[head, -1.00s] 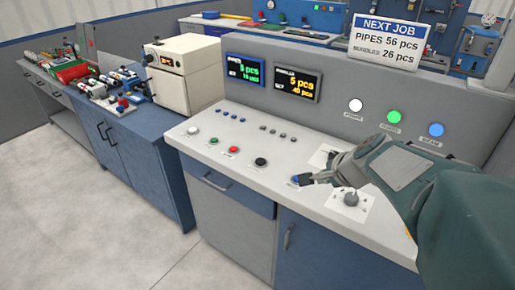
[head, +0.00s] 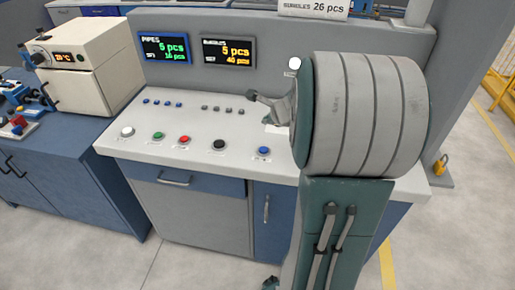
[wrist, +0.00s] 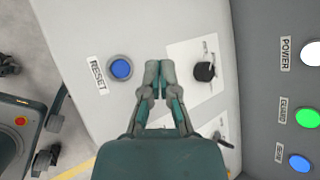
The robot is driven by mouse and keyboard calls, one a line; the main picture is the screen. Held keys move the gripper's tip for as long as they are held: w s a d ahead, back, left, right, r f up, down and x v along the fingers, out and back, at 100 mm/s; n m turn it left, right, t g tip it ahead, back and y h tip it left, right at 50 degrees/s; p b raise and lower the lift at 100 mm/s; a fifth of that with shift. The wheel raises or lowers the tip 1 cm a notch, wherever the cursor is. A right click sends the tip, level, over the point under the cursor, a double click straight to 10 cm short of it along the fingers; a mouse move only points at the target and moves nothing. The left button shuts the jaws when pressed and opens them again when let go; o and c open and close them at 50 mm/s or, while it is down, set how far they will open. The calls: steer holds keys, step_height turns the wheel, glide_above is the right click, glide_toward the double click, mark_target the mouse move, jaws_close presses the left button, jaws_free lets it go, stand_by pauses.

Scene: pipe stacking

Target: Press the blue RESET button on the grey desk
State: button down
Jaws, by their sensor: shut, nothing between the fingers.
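The blue RESET button (head: 264,151) sits at the right end of the front row of buttons on the grey desk (head: 215,128). In the wrist view the RESET button (wrist: 121,69) lies just left of my fingertips, beside its RESET label (wrist: 97,75). My gripper (wrist: 159,68) is shut and empty, its fingertips between the button and a black knob (wrist: 204,71). In the head view my gripper (head: 251,96) shows above the desk, behind and slightly left of the blue button, apart from it. My arm hides the desk's right part.
White (head: 127,132), green (head: 158,136), red (head: 184,139) and black (head: 219,145) buttons stand left in the same row. Small blue and grey buttons lie behind them. Two displays (head: 164,48) are on the upright panel, with POWER (wrist: 312,53), green and blue lamps.

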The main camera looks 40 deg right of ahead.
mark_target(265, 149)
steer(key=f, duration=0.1)
steer(key=a+f, duration=0.1)
steer(key=f, duration=0.1)
steer(key=shift+a+f, duration=0.1)
steer(key=shift+f, duration=0.15)
steer(key=f, duration=0.2)
steer(key=d+f, duration=0.1)
steer(key=f, duration=0.1)
steer(key=shift+d+f, duration=0.1)
steer(key=shift+f, duration=0.45)
steer(key=shift+a, duration=0.4)
steer(key=shift+d+f, duration=0.1)
steer(key=shift+d, duration=0.15)
steer(key=shift+a, duration=0.15)
steer(key=shift+f, duration=0.1)
